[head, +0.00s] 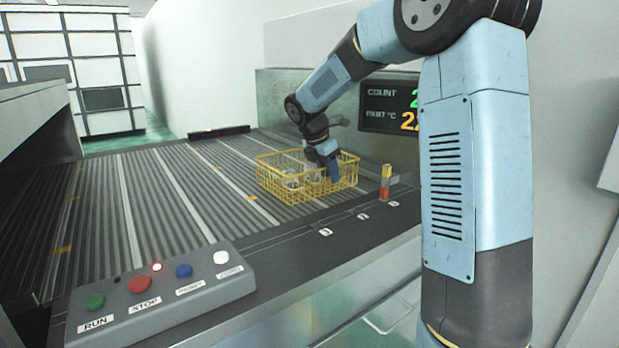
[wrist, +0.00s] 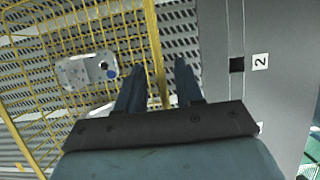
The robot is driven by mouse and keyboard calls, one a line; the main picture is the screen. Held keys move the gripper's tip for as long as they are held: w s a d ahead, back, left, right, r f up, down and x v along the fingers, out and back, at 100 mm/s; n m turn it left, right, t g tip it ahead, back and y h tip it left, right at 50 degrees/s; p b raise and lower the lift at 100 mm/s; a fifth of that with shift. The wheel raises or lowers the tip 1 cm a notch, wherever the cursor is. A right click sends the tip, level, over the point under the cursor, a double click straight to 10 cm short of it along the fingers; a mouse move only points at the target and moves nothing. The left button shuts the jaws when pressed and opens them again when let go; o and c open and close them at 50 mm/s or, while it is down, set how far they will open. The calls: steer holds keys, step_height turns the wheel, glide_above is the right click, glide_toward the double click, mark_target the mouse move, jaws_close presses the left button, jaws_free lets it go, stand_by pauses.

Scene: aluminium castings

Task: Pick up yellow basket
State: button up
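The yellow wire basket (head: 271,181) stands on the ribbed conveyor, close to its right edge. It holds pale metal castings, partly hidden by the wires; one casting (wrist: 88,71) shows clearly in the wrist view. My gripper (head: 334,172) points down at the basket's right part. In the wrist view my gripper (wrist: 160,66) is open, with the yellow rim bar (wrist: 153,40) between its two dark fingers. A gap shows between the bar and the fingers. The lower fingertips are hard to make out in the head view.
A control box (head: 160,291) with coloured buttons stands at the front left. A small signal light (head: 385,183) stands just right of the basket, and a count display (head: 378,108) is behind. The conveyor (head: 120,195) left of the basket is free.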

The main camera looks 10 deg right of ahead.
steer(key=shift+f, duration=0.3)
jaws_close()
steer(key=shift+r, duration=0.1)
